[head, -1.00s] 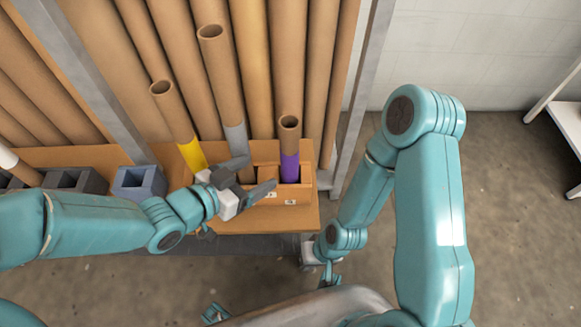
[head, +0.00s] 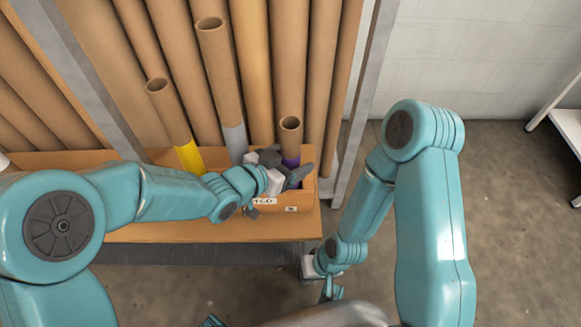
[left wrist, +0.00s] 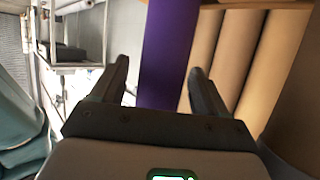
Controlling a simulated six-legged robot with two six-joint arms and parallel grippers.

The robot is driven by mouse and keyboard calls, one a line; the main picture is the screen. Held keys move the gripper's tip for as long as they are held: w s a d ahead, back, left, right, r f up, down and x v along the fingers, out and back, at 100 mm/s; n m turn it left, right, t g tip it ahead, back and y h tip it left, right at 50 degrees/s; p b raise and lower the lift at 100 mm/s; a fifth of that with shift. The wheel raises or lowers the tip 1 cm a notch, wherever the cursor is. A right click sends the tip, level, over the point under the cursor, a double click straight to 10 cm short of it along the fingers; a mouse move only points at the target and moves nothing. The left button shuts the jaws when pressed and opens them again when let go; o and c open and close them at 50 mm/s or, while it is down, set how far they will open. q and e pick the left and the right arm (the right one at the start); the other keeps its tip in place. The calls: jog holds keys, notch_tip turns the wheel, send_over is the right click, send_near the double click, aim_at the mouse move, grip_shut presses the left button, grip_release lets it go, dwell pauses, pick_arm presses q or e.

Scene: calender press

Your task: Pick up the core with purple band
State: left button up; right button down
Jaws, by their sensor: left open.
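The core with the purple band (head: 290,131) is a brown cardboard tube standing in the orange-brown box (head: 312,190) on the shelf. In the head view its purple band is mostly hidden behind my left gripper (head: 285,168). In the left wrist view the purple band (left wrist: 167,50) stands between the two spread fingers of my left gripper (left wrist: 160,85), just beyond them. The left gripper is open; whether a finger touches the band cannot be told. My right gripper (head: 330,285) hangs low at the bottom centre, small and partly hidden, well away from the core.
A core with a yellow band (head: 188,156) and one with a grey band (head: 235,140) stand left of the purple one. Tall brown tubes (head: 255,70) line the back. A grey metal post (head: 358,110) rises just right of the box. Open floor (head: 510,220) lies to the right.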

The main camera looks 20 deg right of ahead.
aim_at(298, 123)
pick_arm(q)
jog(key=c, duration=1.1)
jog(key=shift+s+r+p, duration=0.15)
jog(key=shift+r+p, duration=0.2)
jog(key=shift+r, duration=0.1)
notch_tip(298, 123, up, 11)
jog(key=p, duration=0.4)
jog(key=shift+a+f+p, duration=0.1)
jog(key=shift+p, duration=0.2)
jog(key=s+a+b, duration=0.1)
jog(key=s+b, duration=0.2)
jog(key=s, duration=0.3)
jog(key=s+a+b, duration=0.2)
jog(key=s+b, duration=0.1)
jog(key=s, duration=0.3)
jog(key=s+a+b, duration=0.2)
jog(key=s+b, duration=0.1)
jog(key=s, duration=0.4)
jog(key=shift+a+f+b, duration=0.1)
jog(key=shift+a+b, duration=0.1)
jog(key=shift+b, duration=0.1)
